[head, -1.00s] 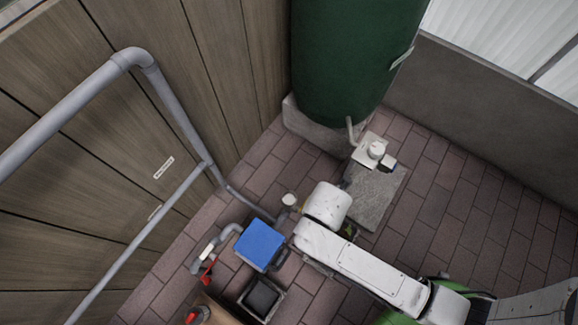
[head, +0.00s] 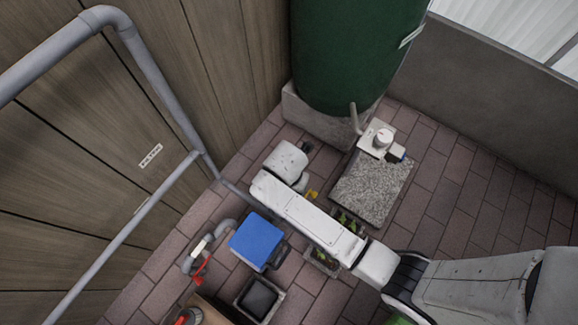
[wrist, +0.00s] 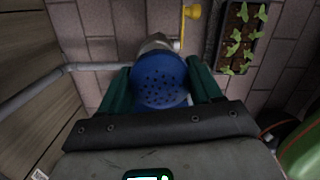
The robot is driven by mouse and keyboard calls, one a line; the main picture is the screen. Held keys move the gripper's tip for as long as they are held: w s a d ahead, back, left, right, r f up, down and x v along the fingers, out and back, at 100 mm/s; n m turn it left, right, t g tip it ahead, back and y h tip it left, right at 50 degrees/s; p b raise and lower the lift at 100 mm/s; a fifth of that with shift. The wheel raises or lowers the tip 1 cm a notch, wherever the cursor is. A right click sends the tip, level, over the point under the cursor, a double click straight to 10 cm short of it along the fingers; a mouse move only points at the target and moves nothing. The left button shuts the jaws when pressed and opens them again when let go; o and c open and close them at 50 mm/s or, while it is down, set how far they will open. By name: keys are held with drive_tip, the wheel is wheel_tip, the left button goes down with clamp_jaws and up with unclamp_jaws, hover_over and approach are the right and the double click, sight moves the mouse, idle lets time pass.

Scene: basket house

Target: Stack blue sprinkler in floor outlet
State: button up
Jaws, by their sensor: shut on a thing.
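My gripper (wrist: 161,78) shows in the wrist view with its two dark green fingers on either side of the blue sprinkler (wrist: 160,84). It is shut on the sprinkler, whose round blue face with dark holes points towards the camera. A pale grey fitting, probably the floor outlet (wrist: 155,43), shows just beyond the sprinkler, where a floor pipe reaches it. A yellow handle (wrist: 190,12) stands beside it. The sprinkler overlaps the fitting, and I cannot tell whether they touch.
A planter with seedlings (wrist: 240,38) lies right of the fitting. A blue-lidded box (head: 257,240), a dark square-topped box (head: 258,297) and a red-handled pipe (head: 200,250) stand near my arm. A green tank (head: 355,50) and a stone slab (head: 372,188) are behind.

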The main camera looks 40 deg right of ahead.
drive_tip(key=shift+w+f+b, duration=0.2)
drive_tip(key=shift+f+b, duration=0.3)
drive_tip(key=shift+f, duration=0.45)
drive_tip(key=shift+w+f+b, duration=0.15)
drive_tip(key=shift+f+b, duration=0.35)
drive_tip(key=shift+f, duration=0.45)
drive_tip(key=shift+f, duration=0.1)
drive_tip(key=shift+f, duration=0.15)
drive_tip(key=o, duration=1)
drive_tip(key=shift+o, duration=0.2)
drive_tip(key=r+p, duration=0.2)
drive_tip(key=r, duration=0.2)
drive_tip(key=a+r+p, duration=0.1)
drive_tip(key=r+p, duration=0.1)
drive_tip(key=r, duration=0.2)
drive_tip(key=r+p, duration=0.2)
drive_tip(key=r, duration=0.2)
drive_tip(key=shift+s+a+r, duration=0.15)
drive_tip(key=shift+s+r, duration=0.05)
drive_tip(key=shift+s, duration=0.15)
